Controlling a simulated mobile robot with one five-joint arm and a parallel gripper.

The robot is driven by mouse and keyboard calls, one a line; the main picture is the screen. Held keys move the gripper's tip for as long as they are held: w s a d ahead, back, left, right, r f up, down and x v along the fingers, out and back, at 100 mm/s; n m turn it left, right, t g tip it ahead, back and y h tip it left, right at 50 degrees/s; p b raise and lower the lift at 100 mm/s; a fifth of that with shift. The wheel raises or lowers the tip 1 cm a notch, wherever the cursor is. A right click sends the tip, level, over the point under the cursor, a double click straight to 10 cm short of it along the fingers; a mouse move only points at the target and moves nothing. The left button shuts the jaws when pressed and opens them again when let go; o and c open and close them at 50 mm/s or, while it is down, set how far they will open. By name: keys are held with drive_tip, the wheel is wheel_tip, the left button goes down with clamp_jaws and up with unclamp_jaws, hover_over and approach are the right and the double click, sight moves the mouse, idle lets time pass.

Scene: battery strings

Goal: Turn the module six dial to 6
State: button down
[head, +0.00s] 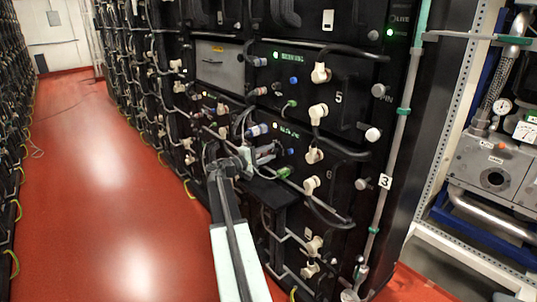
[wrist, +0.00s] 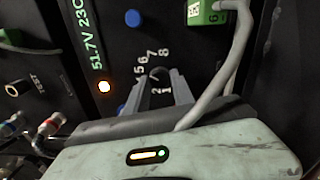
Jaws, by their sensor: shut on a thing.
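My gripper (head: 262,155) is at the front of the rack module below the one marked 5. In the wrist view its two fingers (wrist: 161,86) are shut on a small dark dial (wrist: 160,73), one finger on each side. White numerals (wrist: 150,62) stand in an arc around the dial; 5, 6, 7 and 8 show above it and a 1 shows between the fingers. The pointer of the dial cannot be made out.
A grey cable (wrist: 232,70) hangs from the green plug close to the right finger. The red aisle floor (head: 105,190) is clear.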

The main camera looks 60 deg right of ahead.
drive_tip(key=shift+w+m, duration=0.1)
drive_tip(key=shift+m, duration=1)
drive_tip(key=c, duration=1.1)
unclamp_jaws()
drive_tip(key=v, duration=0.7)
drive_tip(key=shift+w+a, duration=0.15)
drive_tip(key=shift+a, duration=0.2)
